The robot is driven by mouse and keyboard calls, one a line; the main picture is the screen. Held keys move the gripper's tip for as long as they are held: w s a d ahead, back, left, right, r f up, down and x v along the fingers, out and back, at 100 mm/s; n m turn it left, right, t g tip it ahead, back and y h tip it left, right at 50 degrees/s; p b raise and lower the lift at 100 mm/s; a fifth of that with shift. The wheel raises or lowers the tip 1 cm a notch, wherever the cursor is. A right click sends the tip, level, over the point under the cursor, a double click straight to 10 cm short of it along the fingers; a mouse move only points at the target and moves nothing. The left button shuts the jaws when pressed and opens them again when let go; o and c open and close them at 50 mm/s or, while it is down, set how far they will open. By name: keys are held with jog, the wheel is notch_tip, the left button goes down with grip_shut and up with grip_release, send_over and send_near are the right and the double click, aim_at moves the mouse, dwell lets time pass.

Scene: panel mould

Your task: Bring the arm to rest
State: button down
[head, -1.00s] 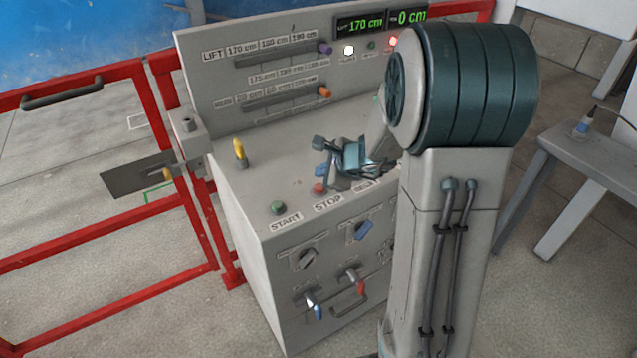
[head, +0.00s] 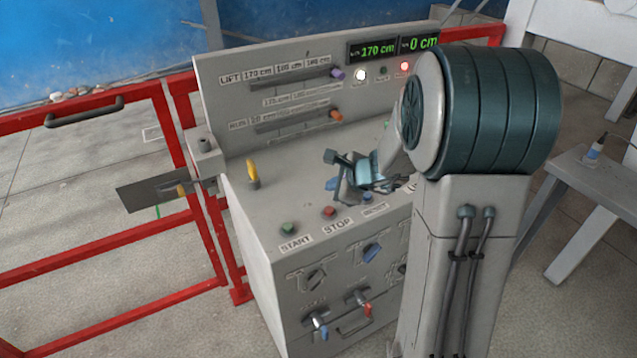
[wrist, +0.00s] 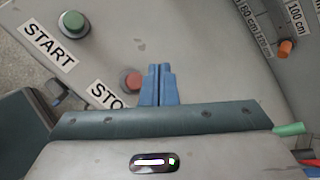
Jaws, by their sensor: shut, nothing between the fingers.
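My gripper (head: 333,184) is over the top of the grey control console (head: 262,212), its blue fingers together and empty. In the wrist view the shut fingers (wrist: 160,70) point over the console top, with the red STOP button (wrist: 131,80) just left of them and partly hidden. The green START button (wrist: 72,23) is further left. In the head view the STOP button (head: 329,211) is below the fingertips, with a visible gap. My upper arm hides the right part of the console.
A yellow-handled lever (head: 252,174) stands on the console's left. Slider knobs, purple (head: 337,73) and orange (head: 336,115), stick out of the back panel. Displays read 170 cm and 0 cm. A red railing (head: 100,105) runs left; a grey table (head: 575,165) stands right.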

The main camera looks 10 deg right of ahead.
jog(key=s+a+r+n+g+y, duration=0.1)
jog(key=s+a+r+n, duration=0.25)
jog(key=s+n, duration=0.2)
jog(key=s+a+r+n+g, duration=0.1)
jog(key=s+a+r+n, duration=0.25)
jog(key=s+n, duration=0.2)
jog(key=s+d+r+n+g+h, duration=0.1)
jog(key=s+d+n+h, duration=0.1)
jog(key=s+n, duration=0.3)
jog(key=s+d+r+n+g+h, duration=0.1)
jog(key=s+d+n+h, duration=0.2)
jog(key=s, duration=0.8)
jog(key=shift+d+r+n+h, duration=0.15)
jog(key=shift+d+n+h, duration=0.3)
jog(key=shift+n, duration=0.65)
